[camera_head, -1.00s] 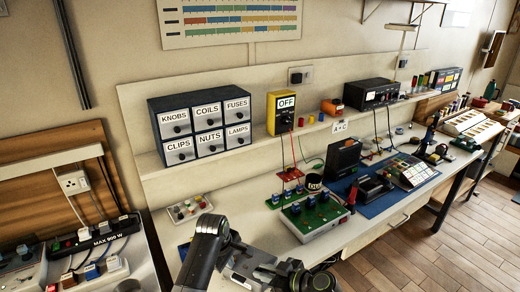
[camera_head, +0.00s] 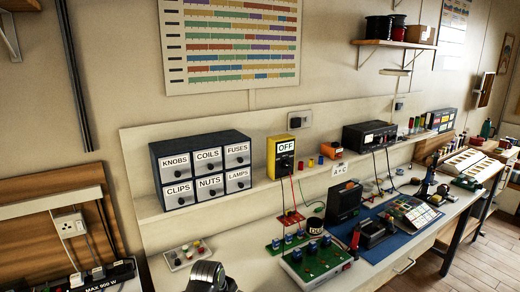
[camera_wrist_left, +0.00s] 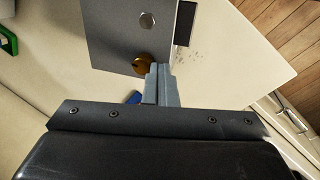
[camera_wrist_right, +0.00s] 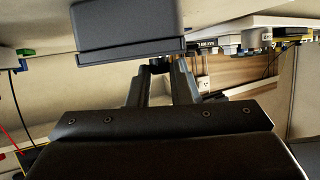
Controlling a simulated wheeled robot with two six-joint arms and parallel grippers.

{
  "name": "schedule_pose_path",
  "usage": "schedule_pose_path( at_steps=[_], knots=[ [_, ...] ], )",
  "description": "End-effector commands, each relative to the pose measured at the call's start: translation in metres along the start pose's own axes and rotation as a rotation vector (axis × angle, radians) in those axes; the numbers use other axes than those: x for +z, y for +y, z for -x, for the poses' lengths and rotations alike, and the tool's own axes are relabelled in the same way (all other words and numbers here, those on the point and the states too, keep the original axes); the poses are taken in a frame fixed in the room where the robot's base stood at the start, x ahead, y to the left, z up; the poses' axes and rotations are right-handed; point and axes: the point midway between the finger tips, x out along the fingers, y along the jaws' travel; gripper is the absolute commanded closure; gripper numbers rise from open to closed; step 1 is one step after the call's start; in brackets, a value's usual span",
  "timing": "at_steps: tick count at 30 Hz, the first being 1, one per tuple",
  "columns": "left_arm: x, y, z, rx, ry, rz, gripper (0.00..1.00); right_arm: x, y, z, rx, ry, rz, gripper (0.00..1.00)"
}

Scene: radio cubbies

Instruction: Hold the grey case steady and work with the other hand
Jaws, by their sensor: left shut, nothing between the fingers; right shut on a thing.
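In the left wrist view a flat grey panel, apparently the grey case (camera_wrist_left: 115,35), carries a silver hex bolt (camera_wrist_left: 147,20) and a round brass knob (camera_wrist_left: 143,65). My left gripper (camera_wrist_left: 158,70) is shut and empty, its tips beside the brass knob; I cannot tell if they touch. In the right wrist view a dark grey box with a rim, apparently the same case (camera_wrist_right: 125,25), fills the top. My right gripper (camera_wrist_right: 162,66) is shut on a small dark part at its lower edge, mostly hidden by the fingers.
In the head view a labelled drawer cabinet (camera_head: 203,172) and a yellow meter (camera_head: 281,157) stand on the shelf. A green-topped board (camera_head: 315,258), a white button box (camera_head: 186,256) and a blue mat (camera_head: 385,238) with devices occupy the bench.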

Motion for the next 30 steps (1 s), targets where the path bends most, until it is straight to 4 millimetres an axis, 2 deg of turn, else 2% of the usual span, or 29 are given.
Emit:
schedule_pose_path(
  at_steps=[12,21,30],
  knots=[
    [-0.002,0.001,0.000,0.003,0.003,0.000,1.00,0.002,-0.001,0.000,-0.003,-0.004,-0.003,1.00],
    [-0.004,-0.006,0.003,0.003,0.002,0.000,1.00,0.003,-0.001,0.000,-0.002,-0.004,-0.003,1.00],
    [-0.004,0.002,0.033,0.005,0.002,0.000,1.00,0.003,-0.001,0.000,-0.002,-0.004,-0.003,1.00]
  ],
)
